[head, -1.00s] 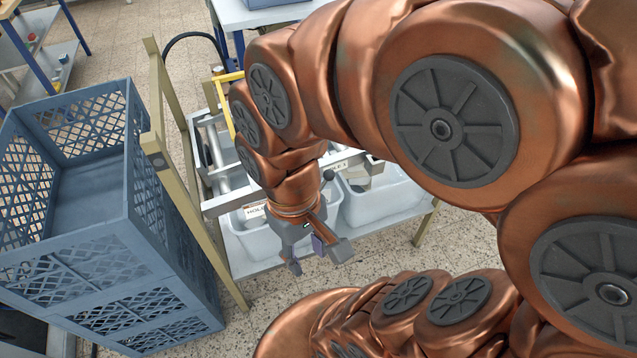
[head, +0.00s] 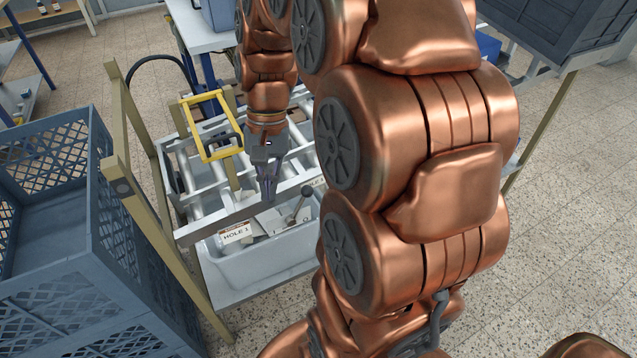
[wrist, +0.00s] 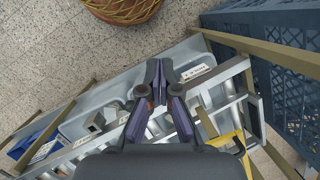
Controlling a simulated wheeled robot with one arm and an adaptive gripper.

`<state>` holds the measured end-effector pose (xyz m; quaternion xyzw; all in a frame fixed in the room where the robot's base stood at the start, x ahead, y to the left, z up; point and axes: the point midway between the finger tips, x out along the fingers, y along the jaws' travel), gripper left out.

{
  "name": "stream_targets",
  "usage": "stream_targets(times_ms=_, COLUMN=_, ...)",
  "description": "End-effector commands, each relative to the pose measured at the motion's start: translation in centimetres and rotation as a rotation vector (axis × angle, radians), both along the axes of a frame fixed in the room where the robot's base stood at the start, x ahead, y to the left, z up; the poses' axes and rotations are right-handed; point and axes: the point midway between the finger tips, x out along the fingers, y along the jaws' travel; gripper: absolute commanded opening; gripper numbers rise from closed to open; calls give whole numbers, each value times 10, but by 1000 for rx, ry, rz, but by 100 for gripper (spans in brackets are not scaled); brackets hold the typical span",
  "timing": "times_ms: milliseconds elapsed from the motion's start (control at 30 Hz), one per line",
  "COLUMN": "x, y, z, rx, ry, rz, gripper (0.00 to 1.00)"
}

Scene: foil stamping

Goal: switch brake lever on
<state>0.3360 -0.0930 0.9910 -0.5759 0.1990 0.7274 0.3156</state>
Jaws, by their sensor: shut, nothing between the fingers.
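A short metal lever with a dark ball knob (head: 307,191) stands at the front of the metal frame, just right of my gripper; I take it as the brake lever, though no label names it. It leans up to the right. My gripper (head: 268,195) points down over the front of the frame, left of the knob and apart from it in the head view. Its fingers are shut and empty. In the wrist view the fingertips (wrist: 159,66) meet over the frame, and the view of the lever is partly blocked by the fingers.
A yellow handle frame (head: 207,150) rises behind left of my gripper. A pale bin (head: 255,268) and a "HOLE 1" label (head: 236,233) lie below. Blue crates (head: 80,285) stand at the left beside a tan post (head: 150,220). A woven basket (wrist: 122,8) shows in the wrist view.

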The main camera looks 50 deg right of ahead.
Motion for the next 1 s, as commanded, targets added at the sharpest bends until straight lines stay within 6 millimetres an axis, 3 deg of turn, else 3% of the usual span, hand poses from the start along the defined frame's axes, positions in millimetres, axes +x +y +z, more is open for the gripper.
stream_targets(times_ms=200, x=25, y=-48, z=-14, rx=37, ry=22, rz=-199, gripper=0)
stream_targets(times_ms=500, x=44, y=-125, z=-35, rx=81, ry=46, rz=-473, gripper=0)
stream_targets(times_ms=800, x=42, y=-208, z=-63, rx=127, ry=73, rz=-744, gripper=0)
stream_targets(times_ms=1000, x=33, y=-250, z=-77, rx=151, ry=89, rz=-879, gripper=0)
